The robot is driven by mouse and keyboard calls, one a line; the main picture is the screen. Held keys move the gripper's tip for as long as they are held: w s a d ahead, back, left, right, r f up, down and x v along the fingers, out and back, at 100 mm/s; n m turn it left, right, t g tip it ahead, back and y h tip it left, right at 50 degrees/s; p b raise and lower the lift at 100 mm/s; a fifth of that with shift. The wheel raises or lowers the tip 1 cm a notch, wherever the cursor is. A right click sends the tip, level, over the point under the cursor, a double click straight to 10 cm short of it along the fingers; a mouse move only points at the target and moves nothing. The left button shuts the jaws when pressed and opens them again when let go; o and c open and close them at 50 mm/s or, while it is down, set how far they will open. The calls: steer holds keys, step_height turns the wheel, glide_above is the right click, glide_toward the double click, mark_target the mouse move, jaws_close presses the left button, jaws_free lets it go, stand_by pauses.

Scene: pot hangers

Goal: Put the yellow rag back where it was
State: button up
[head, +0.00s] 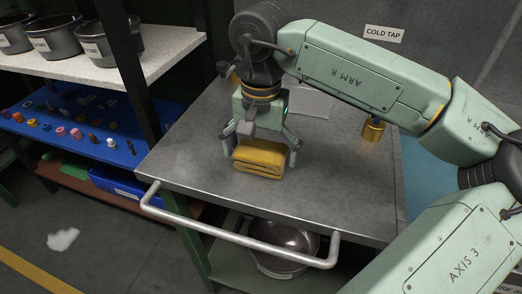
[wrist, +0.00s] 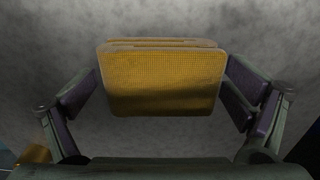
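The yellow rag (head: 260,158) is a folded block with a woven top. In the head view it appears to rest on the grey worktop (head: 330,195), near the middle. My gripper (head: 261,152) points down over it, with one finger at the rag's left side and one at its right. In the wrist view the rag (wrist: 161,82) lies between the dark finger pads of my gripper (wrist: 161,80), which come right up to its edges. I cannot tell whether the pads press on it. The rag's underside is hidden.
A brass weight-like piece (head: 373,129) stands right of the rag, under a COLD TAP sign (head: 384,33). A rail (head: 240,238) runs along the worktop's front, with a metal pot (head: 284,245) below. Left shelves hold pots (head: 100,45) and small coloured parts. The front worktop is clear.

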mark_target(261, 150)
steer(key=shift+r, duration=0.1)
steer(key=shift+r+p, duration=0.25)
steer(key=shift+p, duration=0.05)
step_height(261, 150, up, 12)
steer(key=b, duration=0.1)
stand_by(0.3)
steer(key=shift+f, duration=0.15)
steer(key=shift+c, duration=0.2)
stand_by(0.7)
